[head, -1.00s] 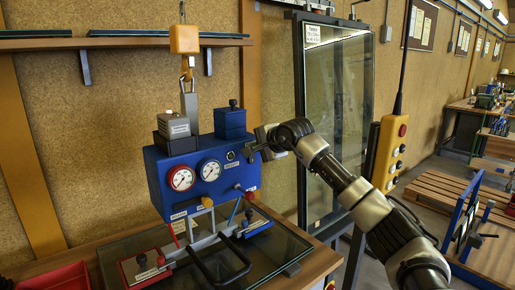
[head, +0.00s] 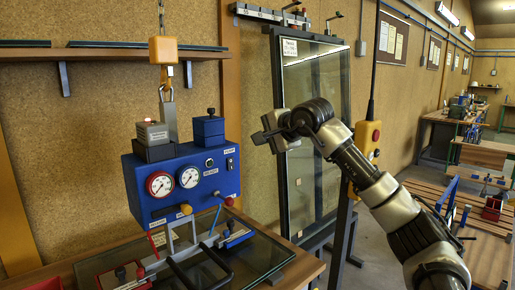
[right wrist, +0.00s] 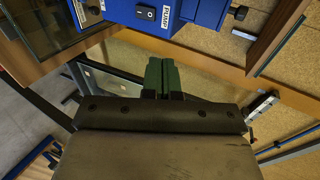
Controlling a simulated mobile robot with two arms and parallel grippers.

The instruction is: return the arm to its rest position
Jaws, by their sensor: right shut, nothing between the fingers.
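My right arm (head: 375,185) reaches in from the right in the head view, bent at the wrist. Its right gripper (head: 262,135) is up in the air to the right of the blue gauge box (head: 180,182), apart from it, in front of the glass frame's left edge. In the right wrist view the green fingers (right wrist: 162,76) are together and empty. The blue box (right wrist: 203,12) shows there at the top, with a black switch and a PUMP label. My left gripper is not in view.
The box hangs from an orange hoist block (head: 163,50) over a bench with a glass pane (head: 110,268). A tall glass frame (head: 315,80) stands behind my arm. A yellow pendant (head: 367,140) hangs close by my forearm.

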